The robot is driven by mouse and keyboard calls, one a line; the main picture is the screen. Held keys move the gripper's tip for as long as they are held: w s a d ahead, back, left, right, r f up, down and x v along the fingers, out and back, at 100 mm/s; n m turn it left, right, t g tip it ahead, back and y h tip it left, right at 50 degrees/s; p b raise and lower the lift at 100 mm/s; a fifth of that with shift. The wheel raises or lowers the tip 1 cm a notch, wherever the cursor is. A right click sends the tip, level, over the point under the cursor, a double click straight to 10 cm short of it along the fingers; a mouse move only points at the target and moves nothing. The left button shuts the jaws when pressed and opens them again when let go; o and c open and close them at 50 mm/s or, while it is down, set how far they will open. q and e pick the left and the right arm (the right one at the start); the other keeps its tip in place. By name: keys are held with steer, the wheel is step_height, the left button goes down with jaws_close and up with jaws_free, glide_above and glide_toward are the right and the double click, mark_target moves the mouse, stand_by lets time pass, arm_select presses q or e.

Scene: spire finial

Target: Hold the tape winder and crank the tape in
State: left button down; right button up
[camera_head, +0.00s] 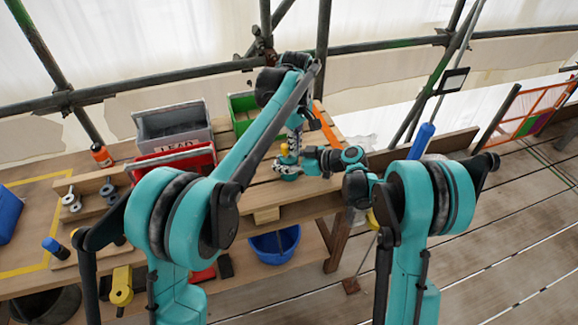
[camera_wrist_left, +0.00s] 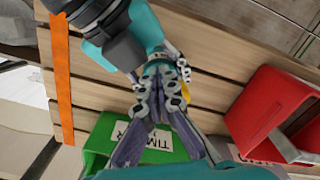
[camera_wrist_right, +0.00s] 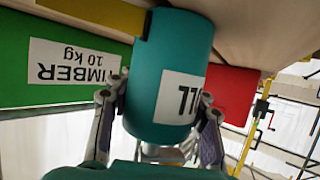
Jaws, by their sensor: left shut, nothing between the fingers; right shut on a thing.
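The tape winder (camera_wrist_right: 168,75), a teal drum with a white label, fills the middle of the right wrist view. My right gripper (camera_wrist_right: 160,110) is shut on it, one finger on each side. In the head view the winder (camera_head: 289,174) is small, with a yellow part on top, over the bench. My left gripper (camera_head: 291,151) reaches down from above, right by that yellow part. In the left wrist view its fingers (camera_wrist_left: 160,82) are drawn together with nothing visible between them. The fingers overlap there, so I cannot tell whether they touch the crank.
A green TIMBER bin (camera_wrist_left: 100,140) and a red bin (camera_head: 198,153) stand close by on the wooden bench (camera_head: 325,202). A grey LEAD bin (camera_head: 175,128) is behind the red one. An orange strip (camera_wrist_left: 62,80) lies across the planks. A blue bucket (camera_head: 274,243) sits below.

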mark_target(283, 147)
arm_select(q)
steer(key=shift+s+a, duration=0.25)
steer(key=shift+a, duration=0.6)
stand_by(0.7)
steer(key=shift+w+a, duration=0.2)
steer(key=shift+a, duration=0.3)
steer(key=shift+w+a, duration=0.2)
steer(key=shift+a, duration=0.3)
stand_by(0.9)
steer(key=shift+s+d, duration=0.2)
steer(key=shift+s, duration=0.1)
steer(key=shift+r, duration=3.5)
arm_select(e)
steer(key=o, duration=1.5)
